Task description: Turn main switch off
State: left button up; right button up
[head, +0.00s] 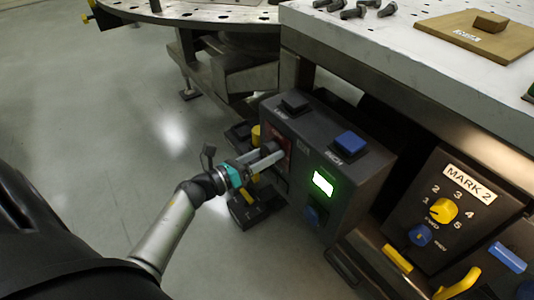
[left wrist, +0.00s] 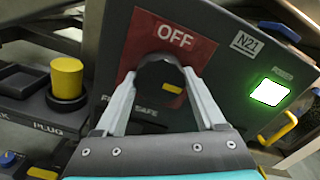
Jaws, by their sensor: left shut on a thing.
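The main switch is a round black knob (left wrist: 158,76) with a short yellow mark on its lower right side. It sits on a red plate (left wrist: 197,48) marked OFF above the knob; a partly hidden label below reads SAFE. The plate is on the front of a dark control box (head: 350,190). My left gripper (left wrist: 160,92) has its two fingers on either side of the knob and is shut on it. In the head view my left gripper (head: 272,158) reaches the box's left front and hides most of the knob. My right gripper is not in view.
The box has a blue button (head: 350,143), a black button (head: 294,102) and a lit green-white display (head: 323,183). A yellow plug (left wrist: 67,77) stands left of the switch. A MARK 2 panel (head: 460,206) is at right. A worktable (head: 400,60) overhangs behind. Floor at left is clear.

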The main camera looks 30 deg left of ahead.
pick_arm(q)
jog(key=c, duration=0.3)
